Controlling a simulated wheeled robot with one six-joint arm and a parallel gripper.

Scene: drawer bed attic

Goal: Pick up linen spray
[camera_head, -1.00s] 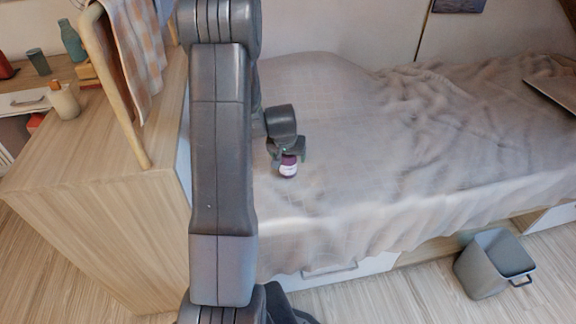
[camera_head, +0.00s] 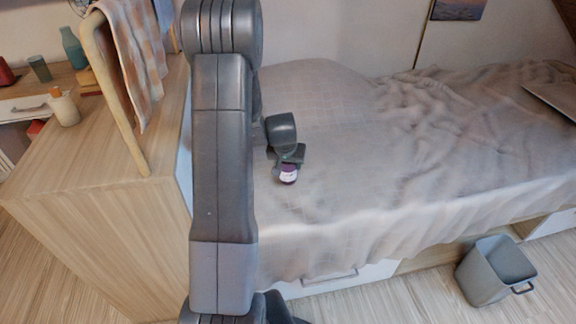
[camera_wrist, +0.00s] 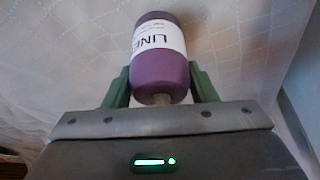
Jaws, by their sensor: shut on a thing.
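The linen spray is a purple bottle with a white label reading "LINE" in the wrist view (camera_wrist: 160,62). It sits between the green fingers of my gripper (camera_wrist: 158,88), which is shut on it. In the head view the bottle (camera_head: 288,175) shows small at the end of my gripper (camera_head: 287,160), over the near part of the bed. I cannot tell from the frames whether it touches the sheet. Part of the bottle is hidden by the gripper.
The bed (camera_head: 400,150) has a rumpled pale sheet. A grey bin (camera_head: 495,270) stands on the floor at right.

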